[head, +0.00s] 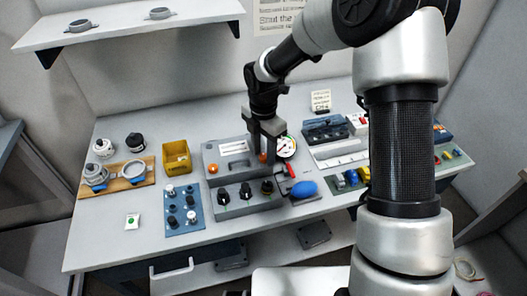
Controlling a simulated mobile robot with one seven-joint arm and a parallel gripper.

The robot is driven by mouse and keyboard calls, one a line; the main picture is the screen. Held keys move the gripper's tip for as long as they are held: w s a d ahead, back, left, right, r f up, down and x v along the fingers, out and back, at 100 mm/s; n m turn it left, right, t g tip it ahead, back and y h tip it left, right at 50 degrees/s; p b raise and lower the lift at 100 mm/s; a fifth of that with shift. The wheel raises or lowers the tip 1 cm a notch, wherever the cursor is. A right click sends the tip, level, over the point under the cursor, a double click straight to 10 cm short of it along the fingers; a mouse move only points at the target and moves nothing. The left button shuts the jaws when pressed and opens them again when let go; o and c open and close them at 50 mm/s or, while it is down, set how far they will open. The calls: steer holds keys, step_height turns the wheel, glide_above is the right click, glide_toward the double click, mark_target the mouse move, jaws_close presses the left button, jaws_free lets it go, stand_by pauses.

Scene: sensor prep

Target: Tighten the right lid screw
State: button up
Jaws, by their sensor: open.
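A grey box lid (232,163) with a white label and a dark handle lies in the middle of the bench. An orange left lid screw (213,168) shows on its left side. The orange right lid screw (263,157) shows on its right side, partly hidden by my gripper. My gripper (268,148) is open and points down at the right screw, its fingers beside or just above it. From this view I cannot tell whether the fingers touch the screw.
A panel with dark knobs (245,192) stands in front of the lid. A round gauge (286,147), a red-handled tool (291,170) and a blue bulb (304,189) are close on the right. A yellow bin (177,156) stands left.

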jaws_close()
